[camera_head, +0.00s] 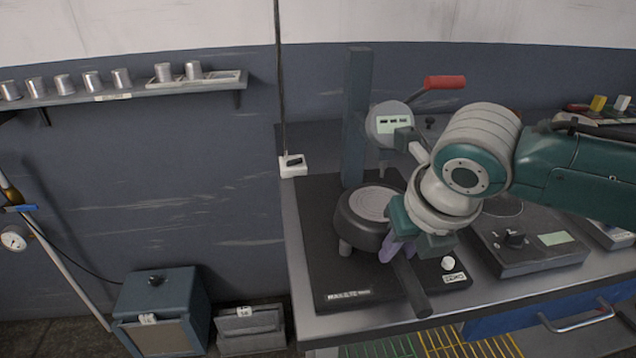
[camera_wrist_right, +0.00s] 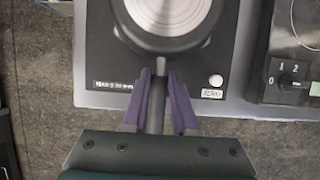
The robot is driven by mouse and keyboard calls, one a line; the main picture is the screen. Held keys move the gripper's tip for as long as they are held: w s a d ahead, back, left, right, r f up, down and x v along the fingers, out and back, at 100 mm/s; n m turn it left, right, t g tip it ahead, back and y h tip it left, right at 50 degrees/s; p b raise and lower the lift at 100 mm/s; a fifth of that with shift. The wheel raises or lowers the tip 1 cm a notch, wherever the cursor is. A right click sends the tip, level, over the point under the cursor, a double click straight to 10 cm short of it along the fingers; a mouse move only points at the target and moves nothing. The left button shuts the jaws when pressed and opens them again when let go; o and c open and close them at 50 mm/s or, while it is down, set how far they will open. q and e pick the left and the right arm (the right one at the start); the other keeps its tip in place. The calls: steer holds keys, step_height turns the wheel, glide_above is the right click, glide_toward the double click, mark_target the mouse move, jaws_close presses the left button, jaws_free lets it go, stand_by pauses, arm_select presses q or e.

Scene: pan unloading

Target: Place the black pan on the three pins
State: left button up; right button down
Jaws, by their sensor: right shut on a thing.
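The black pan (camera_head: 361,222), round with a grey inner disc, is over the black base plate of a press-like device on the bench. Its dark handle (camera_head: 413,290) points toward the front of the bench. One pale grey pin (camera_head: 345,246) shows under the pan's left edge; the other pins are hidden. I cannot tell whether the pan touches the pins. My right gripper (camera_head: 393,247) is shut on the handle, close to the pan. In the right wrist view the purple fingers (camera_wrist_right: 160,78) flank the handle, and the pan (camera_wrist_right: 168,38) is partly cut off. My left gripper is not in view.
The device has a blue-grey column (camera_head: 356,115) and a gauge with a red lever (camera_head: 445,82) behind the pan. A dark hotplate box (camera_head: 530,245) stands to the right. A white block (camera_head: 292,165) is at the bench's left edge. A shelf with metal cups (camera_head: 120,80) hangs on the wall.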

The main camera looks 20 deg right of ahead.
steer(key=c, duration=0.6)
jaws_free()
steer(key=p+v, duration=0.2)
steer(key=v, duration=0.8)
